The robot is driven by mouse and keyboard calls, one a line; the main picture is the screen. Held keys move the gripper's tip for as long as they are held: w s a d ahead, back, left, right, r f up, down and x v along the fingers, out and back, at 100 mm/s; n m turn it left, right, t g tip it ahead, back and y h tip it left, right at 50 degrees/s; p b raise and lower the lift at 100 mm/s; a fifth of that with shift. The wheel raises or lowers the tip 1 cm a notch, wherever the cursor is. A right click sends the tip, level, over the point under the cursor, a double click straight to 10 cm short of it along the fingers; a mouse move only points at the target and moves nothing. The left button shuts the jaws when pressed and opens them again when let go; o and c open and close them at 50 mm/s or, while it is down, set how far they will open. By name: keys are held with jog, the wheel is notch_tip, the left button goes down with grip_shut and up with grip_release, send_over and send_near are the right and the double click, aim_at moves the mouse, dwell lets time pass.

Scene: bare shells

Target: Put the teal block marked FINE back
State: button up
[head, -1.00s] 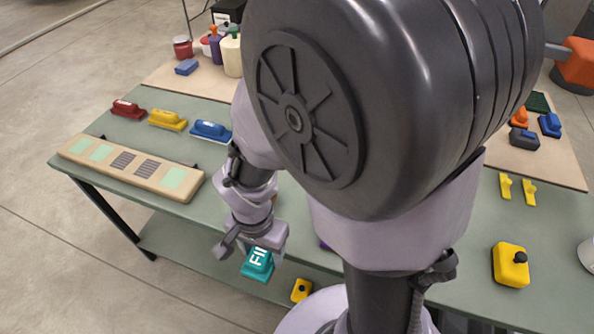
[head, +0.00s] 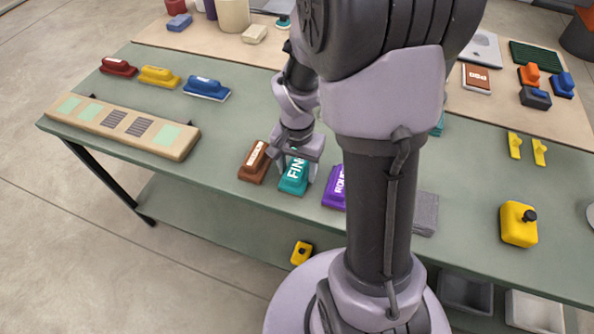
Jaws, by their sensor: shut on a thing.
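The teal block marked FINE (head: 292,180) is at the front edge of the green table (head: 240,200), between a brown block (head: 254,161) on its left and a purple block (head: 334,188) on its right. My gripper (head: 297,166) is shut on the teal block from above, with its fingers at the block's sides. The block looks level and at or very close to the table top; I cannot tell if it touches. The purple block is partly hidden behind my arm.
A long board with coloured patches (head: 122,126) lies at the left. Red (head: 118,67), yellow (head: 159,76) and blue (head: 206,88) sanding blocks stand behind it. A grey pad (head: 425,213) lies right of my arm.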

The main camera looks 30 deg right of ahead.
aim_at(298, 166)
jog(key=o, duration=1.4)
jog(key=shift+o, duration=0.2)
notch_tip(298, 166, up, 12)
jog(key=p, duration=0.5)
jog(key=s+a+r+n+t+y, duration=0.2)
jog(key=s+a+r+n+t, duration=0.3)
jog(key=s+a+r, duration=0.6)
jog(key=a+r+n, duration=0.1)
jog(key=a+r, duration=0.2)
jog(key=shift+s+a+t, duration=0.2)
jog(key=shift+a+t, duration=0.1)
jog(key=shift+t, duration=0.1)
